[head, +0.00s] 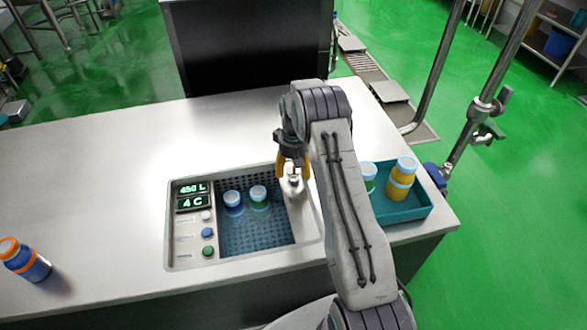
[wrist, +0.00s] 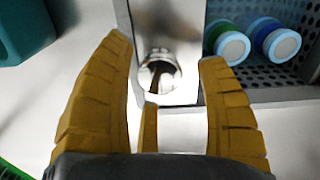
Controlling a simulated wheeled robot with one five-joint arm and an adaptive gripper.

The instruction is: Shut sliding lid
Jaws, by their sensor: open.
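The sliding lid (head: 302,215) is a metal panel at the right end of a sunken cooler well (head: 256,226), which is uncovered to its left. The lid has a round knob handle (head: 293,184); in the wrist view the knob (wrist: 158,72) stands between the finger tips. My gripper (head: 292,168) has yellow fingers and is over the knob. In the wrist view my gripper (wrist: 170,75) is open, with a finger on each side of the knob and gaps beside it. My arm hides part of the lid's right side in the head view.
A teal tray (head: 408,211) with bottles is at right. An orange-capped bottle (head: 24,260) stands far left on the clear counter.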

